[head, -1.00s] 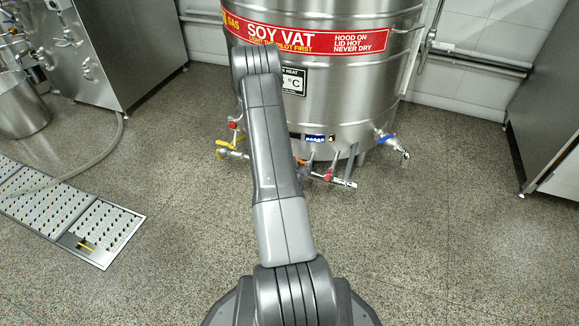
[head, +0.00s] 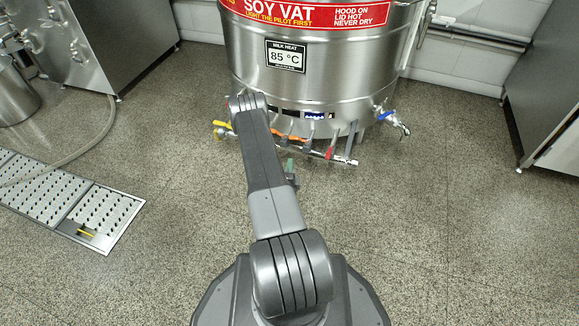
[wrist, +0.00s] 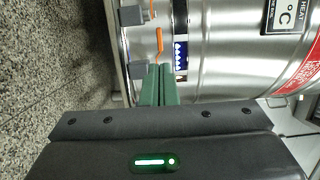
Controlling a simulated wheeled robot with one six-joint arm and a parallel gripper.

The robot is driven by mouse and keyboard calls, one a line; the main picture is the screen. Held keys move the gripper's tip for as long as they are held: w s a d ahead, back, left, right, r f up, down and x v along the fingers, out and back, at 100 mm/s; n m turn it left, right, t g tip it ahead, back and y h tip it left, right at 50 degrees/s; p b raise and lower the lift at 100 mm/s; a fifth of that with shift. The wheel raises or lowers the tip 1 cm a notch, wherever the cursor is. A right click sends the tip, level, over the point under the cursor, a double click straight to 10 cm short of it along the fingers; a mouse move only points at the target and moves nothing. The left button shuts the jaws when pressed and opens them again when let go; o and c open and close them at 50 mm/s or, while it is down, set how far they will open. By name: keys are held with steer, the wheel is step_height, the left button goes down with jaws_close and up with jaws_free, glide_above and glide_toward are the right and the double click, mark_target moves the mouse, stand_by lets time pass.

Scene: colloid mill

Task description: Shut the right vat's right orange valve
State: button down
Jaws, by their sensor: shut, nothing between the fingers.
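The steel soy vat (head: 345,75) stands ahead with a row of valves along a low pipe at its base. In the wrist view an orange handle (wrist: 159,40) lies between grey blocks, beyond my fingertips. My gripper (head: 291,164) is low in front of the pipe; its green fingers (wrist: 157,84) are shut together and empty. I cannot tell whether they touch anything.
A red handle (head: 332,146) is right of the orange ones, a blue-handled tap (head: 388,116) farther right, a yellow handle (head: 222,125) at left. Blue flames (wrist: 180,52) burn under the vat. A floor grate (head: 110,208) lies left. The speckled floor is free at right.

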mark_target(293, 139)
steer(key=w+b, duration=0.1)
steer(key=w, duration=0.2)
steer(key=w+b, duration=0.1)
steer(key=w, duration=0.2)
steer(key=w+d+b, duration=0.1)
steer(key=w, duration=0.3)
steer(key=shift+w, duration=0.35)
